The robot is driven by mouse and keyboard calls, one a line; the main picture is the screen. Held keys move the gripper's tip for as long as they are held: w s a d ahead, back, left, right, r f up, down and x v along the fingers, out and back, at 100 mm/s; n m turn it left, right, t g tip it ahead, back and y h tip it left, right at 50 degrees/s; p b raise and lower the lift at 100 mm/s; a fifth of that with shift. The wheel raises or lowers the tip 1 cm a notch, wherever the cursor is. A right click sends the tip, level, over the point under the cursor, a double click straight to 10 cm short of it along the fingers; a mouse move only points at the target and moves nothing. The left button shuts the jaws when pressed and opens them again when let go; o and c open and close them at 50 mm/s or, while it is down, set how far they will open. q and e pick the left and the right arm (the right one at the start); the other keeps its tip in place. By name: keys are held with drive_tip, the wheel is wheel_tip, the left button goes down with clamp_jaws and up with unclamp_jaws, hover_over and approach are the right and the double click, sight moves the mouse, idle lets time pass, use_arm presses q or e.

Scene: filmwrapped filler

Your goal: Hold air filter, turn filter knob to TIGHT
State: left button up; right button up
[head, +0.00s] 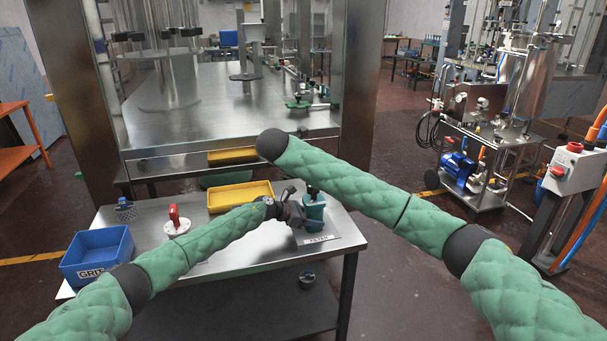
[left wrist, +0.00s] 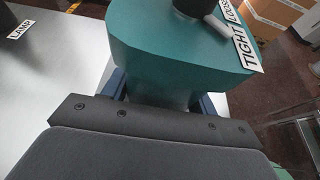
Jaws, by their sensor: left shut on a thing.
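The air filter (head: 314,207) is a teal body with a black knob (head: 312,189) on top, standing upright near the right edge of the steel table. My left gripper (head: 297,212) is shut on the filter body from its left side. In the left wrist view the filter (left wrist: 165,50) fills the top middle, between the blue fingers (left wrist: 160,103). The knob (left wrist: 190,7) is cut off at the top; its grey pointer (left wrist: 217,25) lies near the TIGHT label (left wrist: 243,50), with LOOSE (left wrist: 233,10) beyond. The exact setting is unclear. My right arm reaches above the table; its gripper does not show.
On the table (head: 345,228) are a blue bin (head: 97,262), a yellow tray (head: 238,203), a red-handled valve on a white disc (head: 176,228) and a small grey cup (head: 125,212). A steel cabinet bench (head: 215,110) stands behind. A machine cart (head: 490,145) is at right.

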use_arm(q)
drive_tip(key=o, duration=1.2)
drive_tip(key=shift+a, duration=0.1)
